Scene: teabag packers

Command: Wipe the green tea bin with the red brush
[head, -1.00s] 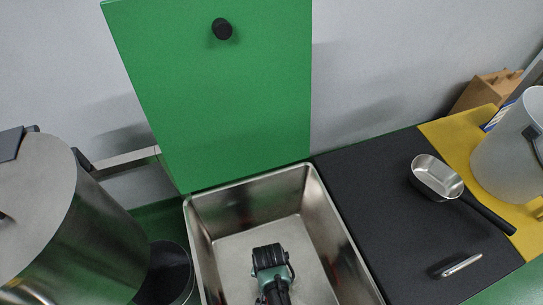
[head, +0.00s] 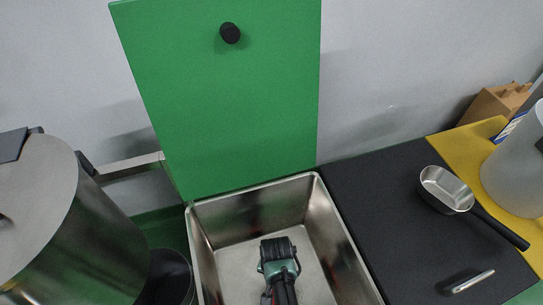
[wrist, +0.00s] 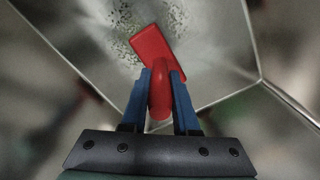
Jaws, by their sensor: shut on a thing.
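The green tea bin (head: 196,240) is a steel, rectangular bin with its green lid (head: 235,110) standing open behind it. My arm reaches down into the bin in the head view, with the gripper's end hidden there. In the wrist view, my gripper (wrist: 160,78) has its blue fingers closed on the handle of the red brush (wrist: 156,52). The brush head lies against or just over the bin's inner steel surface (wrist: 218,45). Dark specks (wrist: 125,48) lie on that surface around the brush head. I cannot tell for sure whether the brush touches it.
A black lid (head: 385,225) with a metal handle (head: 470,282) lies right of the bin. A steel scoop (head: 447,190) rests on it. A yellow surface (head: 470,145) with a pale bucket (head: 515,170) is farther right. A large steel cylinder (head: 60,230) stands left.

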